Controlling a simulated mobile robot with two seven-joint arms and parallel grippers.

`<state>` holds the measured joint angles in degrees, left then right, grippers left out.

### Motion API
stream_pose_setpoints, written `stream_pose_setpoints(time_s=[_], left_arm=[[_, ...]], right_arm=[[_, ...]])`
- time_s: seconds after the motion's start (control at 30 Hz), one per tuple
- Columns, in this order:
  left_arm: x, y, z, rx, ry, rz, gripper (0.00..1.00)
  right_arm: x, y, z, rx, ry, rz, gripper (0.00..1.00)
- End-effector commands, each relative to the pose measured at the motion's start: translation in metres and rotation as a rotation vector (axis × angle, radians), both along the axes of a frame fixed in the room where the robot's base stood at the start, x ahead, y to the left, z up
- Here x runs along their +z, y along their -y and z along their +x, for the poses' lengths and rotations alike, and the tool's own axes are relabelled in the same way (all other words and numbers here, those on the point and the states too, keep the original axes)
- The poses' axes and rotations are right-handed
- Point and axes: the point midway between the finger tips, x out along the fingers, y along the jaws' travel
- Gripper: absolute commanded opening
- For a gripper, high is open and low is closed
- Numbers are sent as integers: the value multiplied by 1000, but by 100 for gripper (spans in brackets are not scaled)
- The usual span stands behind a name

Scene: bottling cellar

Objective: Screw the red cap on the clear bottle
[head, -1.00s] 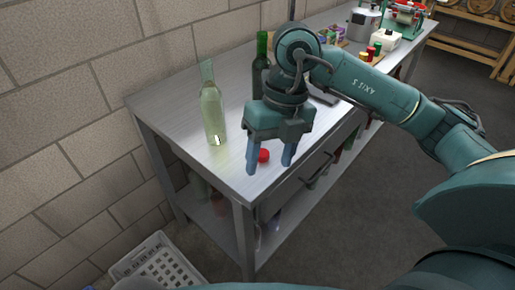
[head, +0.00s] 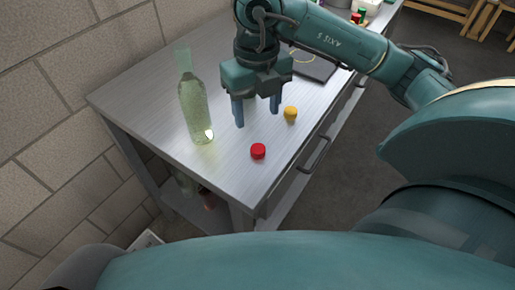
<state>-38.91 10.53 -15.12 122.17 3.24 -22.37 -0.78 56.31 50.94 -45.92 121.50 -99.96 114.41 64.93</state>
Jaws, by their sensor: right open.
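The clear bottle (head: 196,108), pale green and see-through, stands upright on the metal table at the left. The red cap (head: 258,151) lies on the tabletop near the front corner, to the right of the bottle and apart from it. My right gripper (head: 257,117) points down with its two blue fingers apart and nothing between them. It is behind the red cap and to the right of the bottle, touching neither. My left gripper is not in view.
A yellow cap (head: 291,114) lies right of my right gripper's fingers. A dark flat object (head: 314,66) lies farther back on the metal table (head: 150,92). A brick wall borders the table's left side. The tabletop between bottle and red cap is clear.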

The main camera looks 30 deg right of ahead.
Motion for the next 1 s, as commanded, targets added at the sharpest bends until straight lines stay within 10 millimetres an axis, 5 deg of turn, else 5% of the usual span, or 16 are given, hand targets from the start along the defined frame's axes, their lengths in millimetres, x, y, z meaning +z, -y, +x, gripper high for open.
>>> stream_pose_setpoints(time_s=[0.3,0.77,1.0], left_arm=[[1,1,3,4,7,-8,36],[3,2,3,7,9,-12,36],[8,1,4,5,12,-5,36]], right_arm=[[-54,0,-1,1,-4,0,57],[-63,1,0,0,-2,0,57],[-98,4,1,1,-4,1,57]])
